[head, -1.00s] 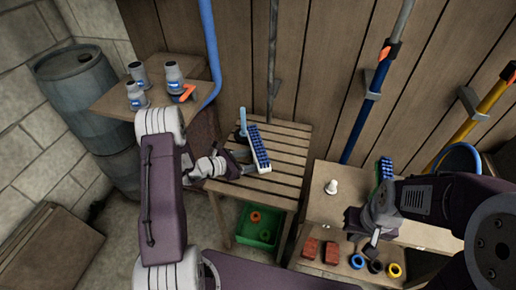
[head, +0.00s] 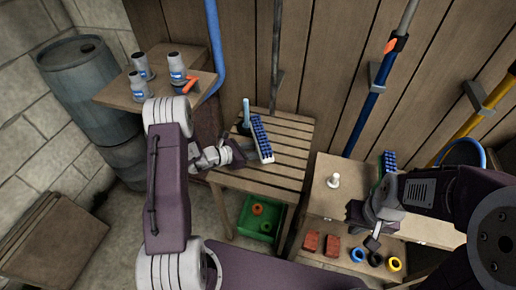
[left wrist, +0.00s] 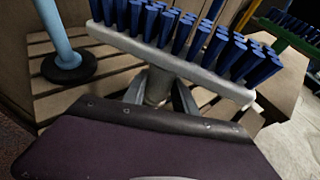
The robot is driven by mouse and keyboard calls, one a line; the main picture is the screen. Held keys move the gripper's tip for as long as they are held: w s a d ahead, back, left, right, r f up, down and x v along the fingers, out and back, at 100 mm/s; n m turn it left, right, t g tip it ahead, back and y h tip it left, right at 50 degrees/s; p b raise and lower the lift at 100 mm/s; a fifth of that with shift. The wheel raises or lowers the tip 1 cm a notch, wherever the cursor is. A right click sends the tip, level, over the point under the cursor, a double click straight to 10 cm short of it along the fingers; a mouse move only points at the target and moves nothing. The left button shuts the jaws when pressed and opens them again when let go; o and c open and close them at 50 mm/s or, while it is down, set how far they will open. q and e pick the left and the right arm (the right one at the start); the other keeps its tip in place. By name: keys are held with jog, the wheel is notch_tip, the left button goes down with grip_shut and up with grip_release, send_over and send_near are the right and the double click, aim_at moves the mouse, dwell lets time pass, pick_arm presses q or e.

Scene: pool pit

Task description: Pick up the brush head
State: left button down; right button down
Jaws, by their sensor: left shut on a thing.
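The brush head (head: 262,140) has a white back and blue bristles. It is at the slatted table, and I cannot tell whether it still touches the slats. In the left wrist view the brush head (left wrist: 190,62) spans the top, bristles up, with a grey neck below. My left gripper (head: 244,153) is shut on the brush head; its fingers (left wrist: 160,95) flank the neck in the left wrist view. My right gripper (head: 372,236) hangs over the front of the right bench, with no held thing visible; its finger gap is unclear.
A light blue upright handle on a dark round base (left wrist: 68,66) stands close left of the brush head on the slatted table (head: 290,160). A second blue-bristled brush (head: 388,162) and a white knob-like piece (head: 333,181) are on the right bench. A green crate (head: 257,228) sits below.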

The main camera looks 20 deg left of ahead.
aim_at(258, 143)
pick_arm(q)
notch_tip(258, 143, up, 4)
jog(key=shift+d+f, duration=0.15)
jog(key=s+d+r, duration=0.1)
jog(key=d+r, duration=0.5)
jog(key=d, duration=0.5)
jog(key=shift+s+d+r, duration=0.15)
jog(key=shift+s+r, duration=0.05)
jog(key=shift+s, duration=0.2)
